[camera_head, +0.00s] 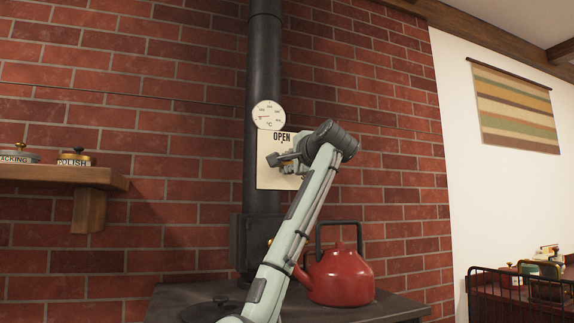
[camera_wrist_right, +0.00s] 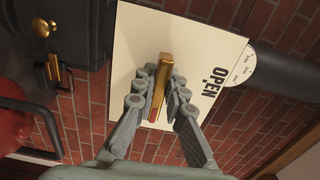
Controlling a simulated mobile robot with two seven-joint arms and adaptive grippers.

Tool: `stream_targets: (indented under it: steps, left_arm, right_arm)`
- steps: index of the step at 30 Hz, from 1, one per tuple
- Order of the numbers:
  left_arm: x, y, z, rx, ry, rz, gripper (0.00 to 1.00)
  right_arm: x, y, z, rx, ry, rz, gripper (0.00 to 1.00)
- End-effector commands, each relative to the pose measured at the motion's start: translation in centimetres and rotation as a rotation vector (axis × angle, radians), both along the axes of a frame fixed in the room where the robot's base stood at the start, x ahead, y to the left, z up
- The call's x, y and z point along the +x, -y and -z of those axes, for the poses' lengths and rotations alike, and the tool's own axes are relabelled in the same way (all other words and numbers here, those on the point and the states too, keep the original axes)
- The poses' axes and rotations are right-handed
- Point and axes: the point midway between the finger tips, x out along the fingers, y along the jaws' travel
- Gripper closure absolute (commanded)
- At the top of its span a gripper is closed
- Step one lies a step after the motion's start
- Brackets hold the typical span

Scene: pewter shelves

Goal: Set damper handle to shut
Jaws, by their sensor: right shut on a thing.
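The damper plate (camera_head: 268,180) is a cream panel on the black stovepipe, with OPEN printed near its top. It also shows in the wrist view (camera_wrist_right: 131,45), turned sideways. The damper handle (camera_wrist_right: 164,66) is a brass bar with some red on its near end, standing out from the plate's middle. My right gripper (camera_wrist_right: 158,90) has a finger on each side of the handle and is shut on it. In the head view my right gripper (camera_head: 281,160) covers the plate's middle and hides the handle. Any lower label is hidden. My left gripper is not in view.
A round thermometer dial (camera_head: 268,115) sits just above the plate. A red kettle (camera_head: 341,277) stands on the dark stove top, right of my arm. A wooden shelf (camera_head: 100,178) with tins is at the left. A brick wall lies behind the pipe.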

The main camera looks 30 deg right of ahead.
Motion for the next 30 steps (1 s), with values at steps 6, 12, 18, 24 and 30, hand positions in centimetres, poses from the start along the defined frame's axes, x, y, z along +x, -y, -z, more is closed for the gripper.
stream_targets:
  steps: [6, 12, 18, 24, 30]
  left_arm:
    - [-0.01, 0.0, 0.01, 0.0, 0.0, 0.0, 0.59]
    - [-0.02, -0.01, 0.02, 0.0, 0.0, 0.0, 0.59]
    - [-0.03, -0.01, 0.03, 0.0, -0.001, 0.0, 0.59]
    - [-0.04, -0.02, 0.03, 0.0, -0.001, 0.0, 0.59]
    - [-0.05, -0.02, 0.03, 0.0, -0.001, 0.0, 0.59]
  right_arm:
    - [-0.02, 0.03, 0.05, 0.04, 0.009, 0.0, 1.0]
    - [-0.01, 0.05, 0.07, 0.048, 0.01, 0.0, 1.0]
    - [-0.01, 0.04, 0.07, 0.047, 0.01, 0.0, 1.0]
    - [-0.01, 0.03, 0.06, 0.046, 0.01, 0.0, 0.67]
    - [0.0, 0.02, 0.04, 0.045, 0.01, 0.0, 0.67]
